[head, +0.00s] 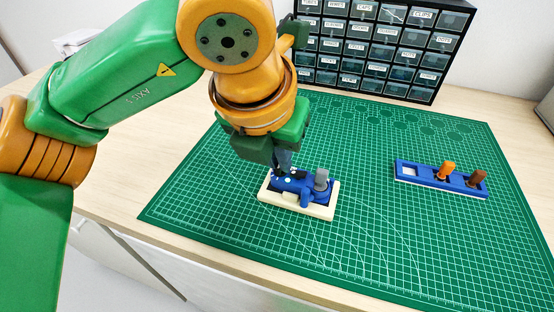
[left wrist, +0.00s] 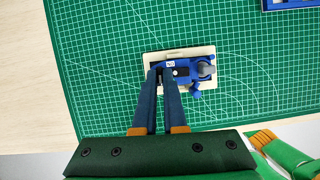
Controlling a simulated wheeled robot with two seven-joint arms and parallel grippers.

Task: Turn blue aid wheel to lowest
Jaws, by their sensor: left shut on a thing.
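The blue aid (head: 308,186) lies in a cream tray (head: 318,212) on the green mat, with a grey post standing at its right end. It also shows in the left wrist view (left wrist: 197,65), with a small white label and a dark patch on top. My left gripper (head: 283,172) reaches down from above to the left part of the aid. In the left wrist view its two blue fingers (left wrist: 163,72) are close together, shut on a part of the aid, likely the wheel. The fingers hide that part. My right gripper is not in view.
A blue holder (head: 428,178) with an orange peg (head: 447,170) and a brown peg (head: 476,178) stands at the right of the green mat (head: 390,240). A black drawer cabinet (head: 380,45) stands at the back. The mat around the tray is clear.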

